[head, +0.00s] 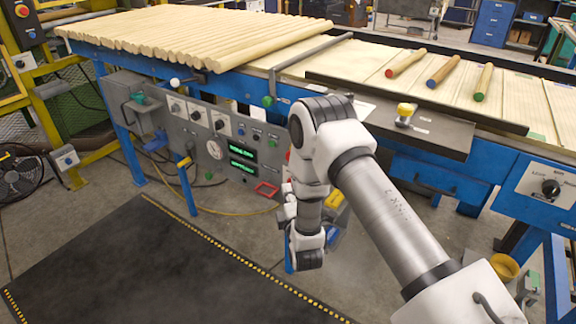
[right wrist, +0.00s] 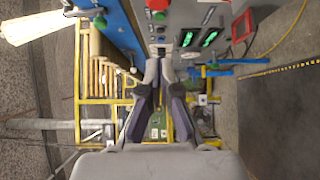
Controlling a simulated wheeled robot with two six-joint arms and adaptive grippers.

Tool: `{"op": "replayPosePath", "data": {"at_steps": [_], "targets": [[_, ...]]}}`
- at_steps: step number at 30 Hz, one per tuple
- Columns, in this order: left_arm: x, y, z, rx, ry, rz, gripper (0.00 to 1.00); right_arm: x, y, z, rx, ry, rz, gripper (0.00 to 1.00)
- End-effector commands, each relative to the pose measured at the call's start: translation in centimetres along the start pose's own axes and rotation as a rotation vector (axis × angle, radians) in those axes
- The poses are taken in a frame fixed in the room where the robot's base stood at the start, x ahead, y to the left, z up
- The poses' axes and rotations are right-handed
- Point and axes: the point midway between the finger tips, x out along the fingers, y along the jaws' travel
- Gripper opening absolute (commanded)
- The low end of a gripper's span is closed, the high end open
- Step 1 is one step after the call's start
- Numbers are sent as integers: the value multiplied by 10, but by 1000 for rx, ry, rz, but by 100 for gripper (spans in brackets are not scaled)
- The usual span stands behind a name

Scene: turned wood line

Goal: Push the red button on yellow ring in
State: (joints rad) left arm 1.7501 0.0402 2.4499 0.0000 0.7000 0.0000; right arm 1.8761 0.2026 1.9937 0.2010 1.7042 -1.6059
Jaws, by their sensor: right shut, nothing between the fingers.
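A red button (right wrist: 158,4) shows at the top edge of the right wrist view, partly cut off, on the grey control panel (right wrist: 185,18); I cannot make out a yellow ring there. In the head view my right arm covers most of that part of the panel (head: 190,128); only a sliver of red shows beside the arm. My right gripper (right wrist: 159,68) is shut and empty, apart from the button. In the head view its fingers are hidden behind the wrist. My left gripper is not in view.
A green button (right wrist: 160,16) is just below the red one in the wrist view. A red handle (head: 267,189) is low on the panel. The dark floor mat (head: 130,270) is clear.

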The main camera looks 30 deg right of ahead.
Motion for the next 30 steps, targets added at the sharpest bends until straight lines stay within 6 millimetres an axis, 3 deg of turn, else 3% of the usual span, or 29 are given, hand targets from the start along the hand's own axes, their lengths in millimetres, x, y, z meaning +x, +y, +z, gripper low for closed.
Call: {"op": "replayPosePath", "data": {"at_steps": [14, 15, 21, 30], "targets": [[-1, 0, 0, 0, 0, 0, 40, 96, 1, 1, 1, -1, 3, 0], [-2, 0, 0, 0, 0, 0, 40, 101, 0, 8, 2, -4, 0, 0], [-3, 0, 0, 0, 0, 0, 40, 119, 0, 26, 0, -1, 0, 0], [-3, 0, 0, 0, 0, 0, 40, 122, 0, 28, 0, 0, -1, 0]]}}
